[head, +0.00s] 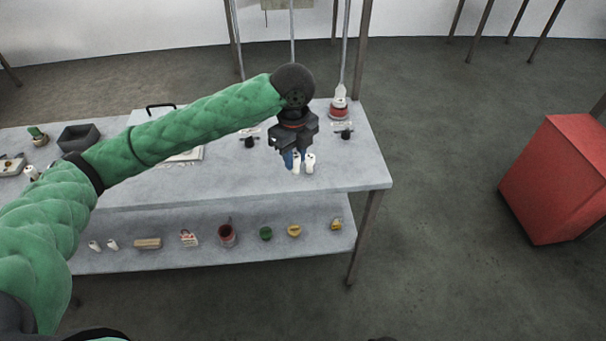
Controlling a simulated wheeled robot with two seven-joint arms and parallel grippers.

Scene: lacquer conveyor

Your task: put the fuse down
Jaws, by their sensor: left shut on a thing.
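My left gripper (295,151) points down over the right part of the grey tabletop (345,178). It is shut on a small white fuse (296,164), whose lower end shows below the fingers. The gripper hides the fuse's upper part. A second small white piece (311,162) shows just right of it, and a bit of blue (287,160) shows just left. I cannot tell whether the held fuse touches the tabletop or these neighbours. My right gripper is not in view.
Black knobs (249,141) and (345,133) flank the gripper. A red-based item (339,108) stands at the back right. A lower shelf (180,262) holds several small things, including a dark red cup (227,235). A red box (555,180) stands right of the table.

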